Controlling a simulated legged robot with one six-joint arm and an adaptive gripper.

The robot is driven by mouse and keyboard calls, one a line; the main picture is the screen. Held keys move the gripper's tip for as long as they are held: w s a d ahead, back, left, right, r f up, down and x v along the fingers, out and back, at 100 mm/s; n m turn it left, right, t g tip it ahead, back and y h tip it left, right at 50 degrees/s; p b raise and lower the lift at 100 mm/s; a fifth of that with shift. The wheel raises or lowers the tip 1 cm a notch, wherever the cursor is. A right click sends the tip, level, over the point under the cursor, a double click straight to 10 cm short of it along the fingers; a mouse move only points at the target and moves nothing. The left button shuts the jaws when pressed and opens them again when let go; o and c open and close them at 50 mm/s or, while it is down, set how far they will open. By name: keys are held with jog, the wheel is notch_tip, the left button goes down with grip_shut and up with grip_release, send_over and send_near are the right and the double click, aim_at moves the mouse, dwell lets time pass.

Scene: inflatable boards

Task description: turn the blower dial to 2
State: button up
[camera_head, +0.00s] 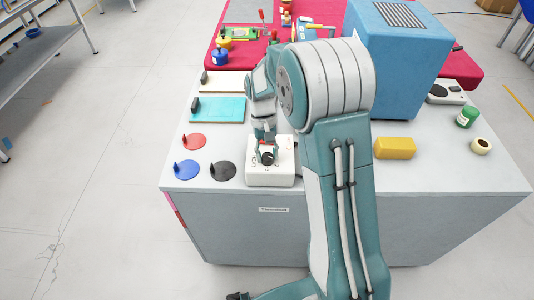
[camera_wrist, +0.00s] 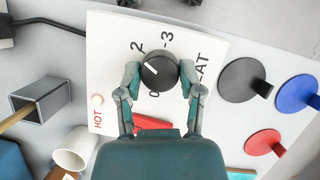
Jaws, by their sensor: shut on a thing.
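The blower is a white box (camera_head: 262,178) near the front edge of the grey worktop; its white top (camera_wrist: 110,60) fills the middle of the wrist view. Its round black dial (camera_wrist: 158,66) carries a short white pointer line. The line points up and left, a little below the printed 2. The printed 0 is below the dial and the 3 is above; a mark at the left is hidden by a finger. My gripper (camera_wrist: 160,75) is shut on the dial, one finger on each side. In the head view, my gripper (camera_head: 266,150) reaches down over the box.
Red (camera_head: 193,141), blue (camera_head: 187,169) and black (camera_head: 223,170) discs with upright tabs lie left of the blower. A teal board (camera_head: 217,110) lies behind them. A yellow block (camera_head: 395,148) is to the right, and a large blue box (camera_head: 395,60) stands behind.

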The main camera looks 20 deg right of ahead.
jog(key=o, duration=1.1)
jog(key=shift+o, duration=0.2)
jog(key=v, duration=1.2)
jog(key=shift+a, duration=0.1)
